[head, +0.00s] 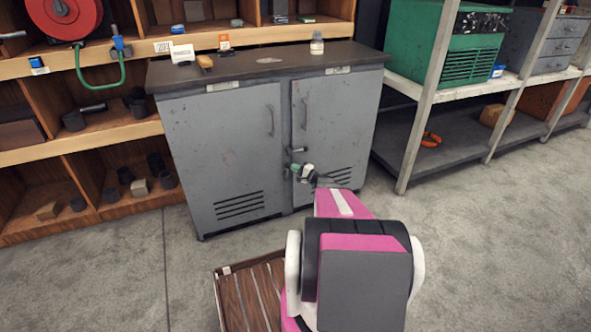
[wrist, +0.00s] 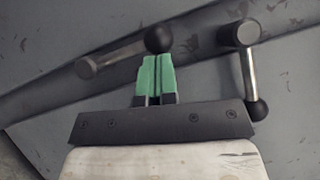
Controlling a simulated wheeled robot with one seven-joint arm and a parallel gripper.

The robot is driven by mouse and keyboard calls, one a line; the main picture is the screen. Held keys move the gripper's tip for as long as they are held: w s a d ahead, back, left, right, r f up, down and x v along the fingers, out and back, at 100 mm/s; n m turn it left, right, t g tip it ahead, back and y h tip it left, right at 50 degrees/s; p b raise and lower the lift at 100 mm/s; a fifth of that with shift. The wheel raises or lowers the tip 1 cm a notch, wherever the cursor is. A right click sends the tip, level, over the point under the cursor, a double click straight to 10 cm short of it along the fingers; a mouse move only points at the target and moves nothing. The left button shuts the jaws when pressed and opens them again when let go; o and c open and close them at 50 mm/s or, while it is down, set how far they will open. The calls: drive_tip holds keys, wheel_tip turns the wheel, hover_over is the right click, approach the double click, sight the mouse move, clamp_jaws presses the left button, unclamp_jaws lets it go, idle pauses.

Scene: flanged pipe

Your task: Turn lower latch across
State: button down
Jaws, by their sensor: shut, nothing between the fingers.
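The grey cabinet (head: 225,140) has two doors with two short latches near their seam. The upper latch (head: 298,150) shows in the head view as a small dark-knobbed lever lying sideways. In the wrist view, one metal lever with a black ball knob (wrist: 120,54) lies roughly along the dark seam band. It looks like the lower latch. Another lever (wrist: 248,72) at the right lies across the band. My gripper (wrist: 152,62) has green fingers closed together, empty, with the tips right by the first lever's knob; I cannot tell if they touch. My gripper (head: 296,168) partly hides the lower latch in the head view.
A wooden crate (head: 245,296) stands on the floor left of my arm. Wooden shelving (head: 80,140) is at the left and a metal rack (head: 430,115) at the right. A small bottle (head: 317,43) stands on the cabinet top. The floor at the right is clear.

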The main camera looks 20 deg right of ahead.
sight(287, 167)
drive_tip(key=shift+a+r+n+g, duration=0.15)
drive_tip(key=shift+a+n+g, duration=0.15)
drive_tip(key=shift+n, duration=0.2)
drive_tip(key=a+n, duration=0.1)
drive_tip(key=a+n+g+h, duration=0.1)
drive_tip(key=n, duration=0.1)
drive_tip(key=shift+s+a+r+g, duration=0.1)
drive_tip(key=shift+a+r+g, duration=0.2)
drive_tip(key=shift+a+r, duration=0.1)
drive_tip(key=shift+a+f+n+g+h, duration=0.15)
drive_tip(key=shift+a+n+g+h, duration=0.25)
drive_tip(key=shift+a+n+h, duration=0.55)
drive_tip(key=shift+a+f+n+g+h, duration=0.25)
drive_tip(key=shift+a+n+g+h, duration=0.1)
drive_tip(key=shift+a+n, duration=0.25)
drive_tip(key=a+f+n+h, duration=0.2)
drive_tip(key=a, duration=0.1)
drive_tip(key=shift+n+g+h, duration=0.35)
drive_tip(key=shift+h, duration=0.05)
drive_tip(key=shift+a+f+n+h, duration=0.45)
drive_tip(key=shift+f+n+h, duration=0.15)
drive_tip(key=shift+h, duration=0.2)
drive_tip(key=shift+a+f+n+h, duration=0.3)
drive_tip(key=shift+f+n+h, duration=0.3)
drive_tip(key=shift+f+h, duration=0.15)
